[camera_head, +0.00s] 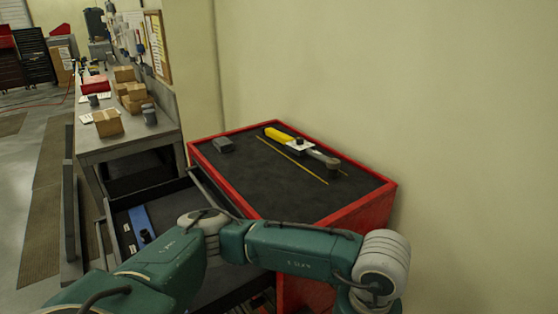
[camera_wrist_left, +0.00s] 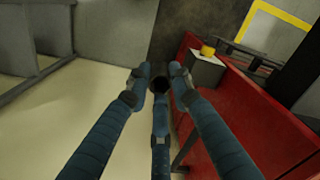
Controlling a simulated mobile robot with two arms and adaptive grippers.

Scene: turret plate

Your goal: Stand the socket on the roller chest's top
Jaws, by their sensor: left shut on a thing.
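The roller chest's top (camera_head: 255,185) is a dark mat with a red rim, in the head view. The socket (camera_wrist_left: 160,84) shows in the left wrist view as a small dark round thing between my fingertips. My left gripper (camera_wrist_left: 159,90) is shut on it, partly covering its sides. Beyond it in that view is the red side of the chest (camera_wrist_left: 235,110) on the right and a pale surface on the left. In the head view my left arm crosses in front of the chest; its gripper and the socket are out of sight there. My right gripper is not in view.
A yellow-handled tool (camera_head: 285,139) with a dark round head lies at the back of the top, between thin yellow lines. A small grey block (camera_head: 222,145) sits at the left. The front middle is clear. A drawer (camera_head: 125,205) stands open. A workbench (camera_head: 125,140) holds boxes.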

